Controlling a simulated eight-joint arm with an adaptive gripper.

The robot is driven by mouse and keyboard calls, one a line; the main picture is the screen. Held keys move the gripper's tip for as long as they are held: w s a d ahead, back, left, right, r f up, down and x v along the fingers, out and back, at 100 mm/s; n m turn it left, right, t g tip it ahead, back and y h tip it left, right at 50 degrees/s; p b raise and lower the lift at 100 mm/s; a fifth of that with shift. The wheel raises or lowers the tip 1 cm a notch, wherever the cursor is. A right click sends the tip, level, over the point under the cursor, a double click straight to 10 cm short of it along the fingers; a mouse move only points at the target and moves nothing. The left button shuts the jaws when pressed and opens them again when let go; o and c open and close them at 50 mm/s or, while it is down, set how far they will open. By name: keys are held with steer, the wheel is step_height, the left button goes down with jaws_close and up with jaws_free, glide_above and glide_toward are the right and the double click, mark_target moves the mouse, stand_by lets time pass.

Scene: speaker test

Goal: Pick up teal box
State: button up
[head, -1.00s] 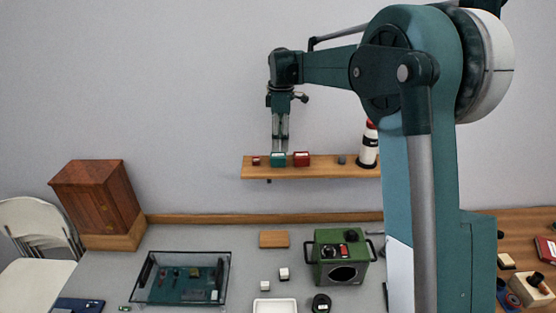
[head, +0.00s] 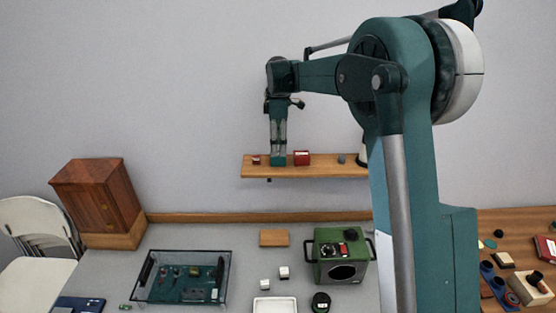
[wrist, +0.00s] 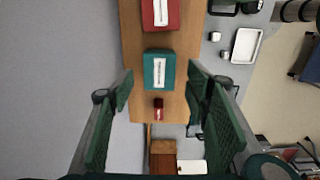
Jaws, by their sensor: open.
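The teal box (wrist: 159,57) with a white label sits on the wooden wall shelf (wrist: 133,30), between a red box (wrist: 173,12) and a small dark red block (wrist: 158,108). In the head view the teal box (head: 278,159) shows only partly, at the tips of my gripper (head: 278,149). In the wrist view my gripper (wrist: 159,83) is open, with one green finger to each side of the teal box's line. Nothing is between the fingers' pads that I can see being held. Whether the fingers touch the box cannot be told.
The red box (head: 301,158) stands close to the right of the teal box. The small dark red block (head: 256,160) is to its left, and a small grey block (head: 342,158) farther right. The wall is behind; a grey table (head: 200,238) lies below.

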steer(key=shift+f, duration=0.2)
steer(key=shift+f+p, duration=0.3)
steer(key=shift+f, duration=2.2)
steer(key=c, duration=1.1)
steer(key=shift+r, duration=0.2)
step_height(320, 180, up, 10)
steer(key=shift+f+b, duration=0.15)
steer(key=shift+b, duration=0.2)
